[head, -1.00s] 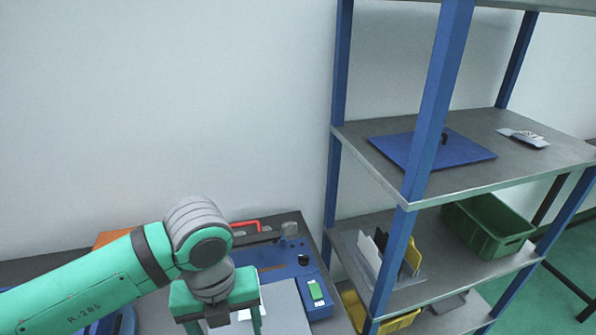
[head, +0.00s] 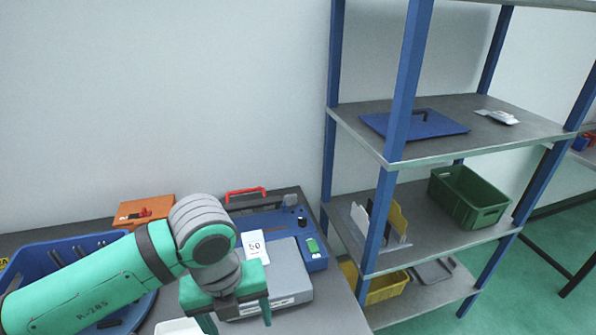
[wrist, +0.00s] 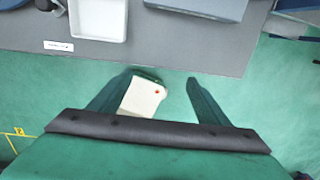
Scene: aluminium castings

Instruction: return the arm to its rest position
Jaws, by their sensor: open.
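My gripper (head: 240,322) hangs at the end of my green arm in the lower left of the head view, in front of a grey case on the bench. In the wrist view my gripper (wrist: 165,82) has its two green fingers spread apart. No held object can be made out. Green floor and the bench edge lie beyond the fingertips.
The bench holds a blue bin (head: 62,247) with dark parts, an orange box (head: 143,211), a blue machine (head: 314,262) and the grey case (head: 290,275). A white tray (wrist: 98,20) lies near the bench edge.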

